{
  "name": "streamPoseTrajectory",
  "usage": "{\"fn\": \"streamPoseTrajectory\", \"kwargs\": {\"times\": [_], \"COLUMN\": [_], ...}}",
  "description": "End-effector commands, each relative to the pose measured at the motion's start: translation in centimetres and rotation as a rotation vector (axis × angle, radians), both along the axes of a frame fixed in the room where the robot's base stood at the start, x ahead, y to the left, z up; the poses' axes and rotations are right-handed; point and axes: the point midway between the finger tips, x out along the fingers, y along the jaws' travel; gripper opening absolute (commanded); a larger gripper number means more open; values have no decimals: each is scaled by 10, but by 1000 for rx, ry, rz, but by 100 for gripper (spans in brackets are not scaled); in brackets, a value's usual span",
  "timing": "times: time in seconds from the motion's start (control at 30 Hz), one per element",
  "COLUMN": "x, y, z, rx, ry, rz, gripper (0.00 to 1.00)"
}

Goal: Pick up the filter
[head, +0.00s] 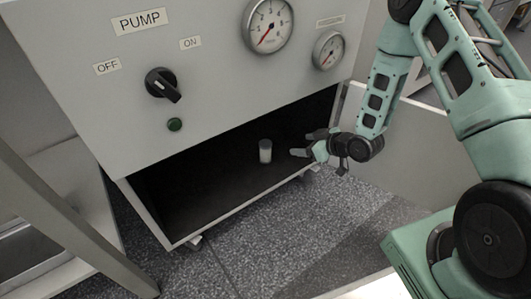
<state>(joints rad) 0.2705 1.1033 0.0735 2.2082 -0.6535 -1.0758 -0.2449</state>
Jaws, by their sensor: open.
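A small whitish cylinder, which looks like the filter (265,151), stands upright on the dark floor of an open compartment below the pump panel. Its top is greyer than its lower part. My gripper (300,147) is at the right side of the compartment opening, pointing left toward the cylinder. It is open and empty, with a gap between its fingertips and the cylinder. The far finger is partly hard to make out against the dark interior.
The pump panel (110,70) overhangs the compartment, with a black knob (162,84), a green button (175,125) and two gauges. The compartment's front lip (245,203) runs below. A grey frame post (60,205) stands at left. The speckled floor (280,240) in front is clear.

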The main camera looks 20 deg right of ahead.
Motion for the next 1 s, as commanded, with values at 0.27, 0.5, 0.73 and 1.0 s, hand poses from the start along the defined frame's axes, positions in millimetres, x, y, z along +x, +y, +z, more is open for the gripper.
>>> {"fn": "streamPoseTrajectory", "kwargs": {"times": [0.27,0.5,0.73,1.0], "x": [-13,13,50,79], "y": [16,34,59,76], "z": [-29,-47,-67,-77], "rx": [135,144,144,144], "ry": [-124,-140,-138,-136], "rz": [31,36,34,32], "gripper": [68,68,68,68]}}
